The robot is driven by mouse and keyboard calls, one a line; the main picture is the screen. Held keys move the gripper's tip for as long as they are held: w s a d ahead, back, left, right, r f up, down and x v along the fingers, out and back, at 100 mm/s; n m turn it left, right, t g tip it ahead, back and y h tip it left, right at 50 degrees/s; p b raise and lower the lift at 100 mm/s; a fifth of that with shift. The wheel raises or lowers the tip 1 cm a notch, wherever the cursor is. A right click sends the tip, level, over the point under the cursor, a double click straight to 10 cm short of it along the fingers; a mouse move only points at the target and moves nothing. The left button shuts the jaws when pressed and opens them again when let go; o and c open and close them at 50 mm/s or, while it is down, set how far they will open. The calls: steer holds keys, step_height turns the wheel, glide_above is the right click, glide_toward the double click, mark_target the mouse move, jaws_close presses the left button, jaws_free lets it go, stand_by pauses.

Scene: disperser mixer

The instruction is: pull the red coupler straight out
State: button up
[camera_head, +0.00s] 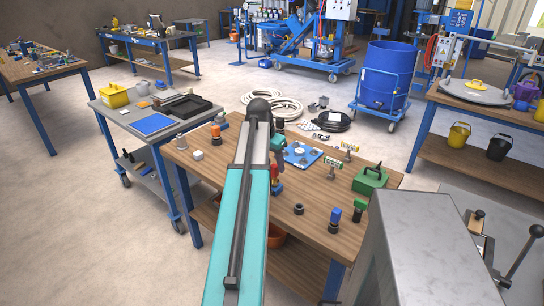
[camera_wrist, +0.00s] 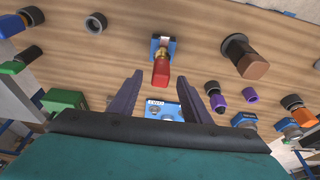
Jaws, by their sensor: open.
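The red coupler (camera_wrist: 161,73) is in the upper middle of the wrist view, seated on a brass-coloured fitting at a small blue block (camera_wrist: 163,46) on the wooden table. In the head view the red coupler (camera_head: 274,171) shows just right of my arm, partly hidden. My gripper (camera_wrist: 160,77) is open, with its two dark purple fingers apart. In the wrist view the fingertips lie left and right of the coupler's free end, with gaps on both sides. I cannot tell whether the tips are level with it in depth. Nothing is held.
A brown coupler (camera_wrist: 252,66) with a dark ring lies right of the red one, with purple pieces (camera_wrist: 219,102) nearby. A green box (camera_head: 370,179) and a blue plate (camera_head: 302,155) with fittings are on the table. Bare wood surrounds the blue block.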

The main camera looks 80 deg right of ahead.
mark_target(276, 172)
steer(key=shift+p+x, duration=0.4)
steer(key=shift+x, duration=2.6)
steer(key=shift+c, duration=0.2)
jaws_close()
steer(key=shift+r+p, duration=2.05)
steer(key=shift+r, duration=1.05)
steer(key=shift+r+p, duration=1.25)
steer(key=shift+r, duration=0.7)
